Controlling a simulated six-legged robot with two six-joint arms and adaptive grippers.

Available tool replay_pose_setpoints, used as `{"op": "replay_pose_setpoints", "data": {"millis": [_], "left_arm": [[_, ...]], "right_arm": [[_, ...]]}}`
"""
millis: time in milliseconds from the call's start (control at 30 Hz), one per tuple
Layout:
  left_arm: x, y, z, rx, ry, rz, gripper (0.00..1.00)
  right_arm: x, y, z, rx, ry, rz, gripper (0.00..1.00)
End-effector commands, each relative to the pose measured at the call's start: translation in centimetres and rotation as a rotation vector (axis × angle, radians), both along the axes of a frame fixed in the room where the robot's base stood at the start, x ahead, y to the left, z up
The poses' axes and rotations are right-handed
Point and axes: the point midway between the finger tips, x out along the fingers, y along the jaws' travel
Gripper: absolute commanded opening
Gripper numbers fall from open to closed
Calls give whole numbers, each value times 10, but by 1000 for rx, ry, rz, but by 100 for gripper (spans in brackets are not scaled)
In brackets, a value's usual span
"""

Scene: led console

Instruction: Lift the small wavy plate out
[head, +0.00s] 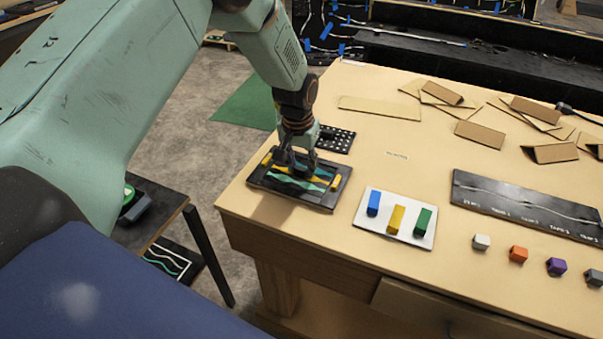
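The small wavy plate (297,183) shows teal wavy lines on a dark face, with yellow pieces at its left and right ends. It lies in a dark, low-rimmed frame (263,186) near the left end of the wooden table. My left gripper (297,172) points down from above, over the back middle part of the plate. Its two fingers stand apart and hide part of the plate. I cannot tell whether the fingertips touch it. My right gripper is not in view.
A white board (377,228) with blue, yellow and green blocks lies to the right. A black dotted panel (335,139) is just behind the frame. Farther right are a long black strip (525,205), several small cubes (518,254) and cardboard pieces (480,133). The table's left edge is close.

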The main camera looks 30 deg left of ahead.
Motion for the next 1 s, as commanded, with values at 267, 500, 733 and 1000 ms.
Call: {"op": "replay_pose_setpoints", "data": {"millis": [267, 500, 733, 1000], "left_arm": [[0, 0, 0, 0, 0, 0, 10], [-1, 0, 0, 0, 2, 0, 0], [0, 0, 10, 0, -2, 0, 0], [1, 0, 61, 0, -4, 1, 0]], "right_arm": [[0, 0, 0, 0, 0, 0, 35], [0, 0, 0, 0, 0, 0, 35], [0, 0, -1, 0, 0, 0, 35], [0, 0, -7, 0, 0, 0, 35]]}}
